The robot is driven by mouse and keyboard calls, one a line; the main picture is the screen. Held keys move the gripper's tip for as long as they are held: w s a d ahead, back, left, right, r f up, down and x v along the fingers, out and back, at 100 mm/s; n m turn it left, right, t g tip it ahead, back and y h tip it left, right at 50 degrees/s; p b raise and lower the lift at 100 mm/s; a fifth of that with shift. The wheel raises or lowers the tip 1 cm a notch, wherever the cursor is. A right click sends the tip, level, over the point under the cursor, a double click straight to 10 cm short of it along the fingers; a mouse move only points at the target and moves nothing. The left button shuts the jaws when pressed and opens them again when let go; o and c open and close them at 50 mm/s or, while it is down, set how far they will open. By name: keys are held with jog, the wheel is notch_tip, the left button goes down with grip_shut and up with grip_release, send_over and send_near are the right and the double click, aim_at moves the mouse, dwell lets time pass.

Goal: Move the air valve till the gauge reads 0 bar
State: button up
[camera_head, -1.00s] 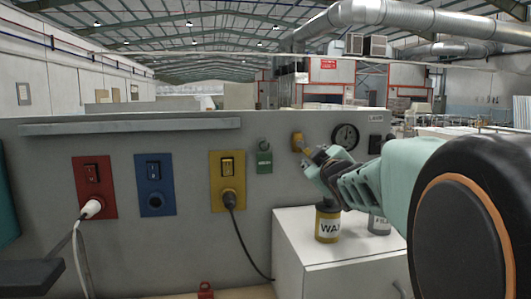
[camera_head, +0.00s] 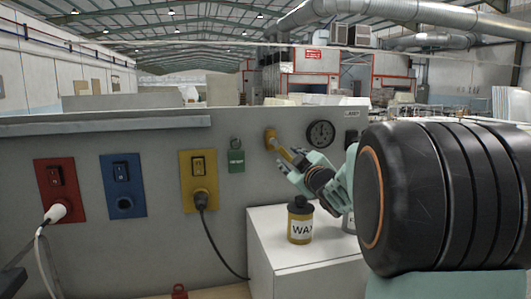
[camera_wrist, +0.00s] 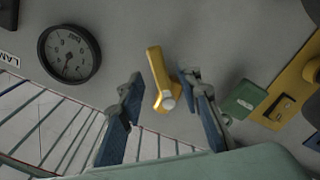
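The air valve is a yellow lever on the grey wall panel (camera_head: 271,138), beside a round black gauge (camera_head: 320,134). In the wrist view the lever (camera_wrist: 157,72) has a pale round end and shows between my two fingers. My gripper (camera_wrist: 163,100) is open, with a finger on each side of the lever's lower end; I cannot tell whether either finger touches it. The gauge (camera_wrist: 69,52) is left of the fingers in the wrist view. Its needle is visible, but too small to read exactly. In the head view my gripper (camera_head: 288,163) is just below and right of the valve.
A white cabinet (camera_head: 300,258) stands below, with a WAX tin (camera_head: 300,221) and another tin (camera_head: 349,222) on it, close under my gripper. Red (camera_head: 60,188), blue (camera_head: 123,184) and yellow (camera_head: 199,180) sockets are further left.

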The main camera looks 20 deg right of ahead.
aim_at(286, 155)
jog(key=shift+w+p, duration=0.5)
jog(key=shift+w, duration=1.85)
jog(key=shift+c, duration=0.3)
grip_shut()
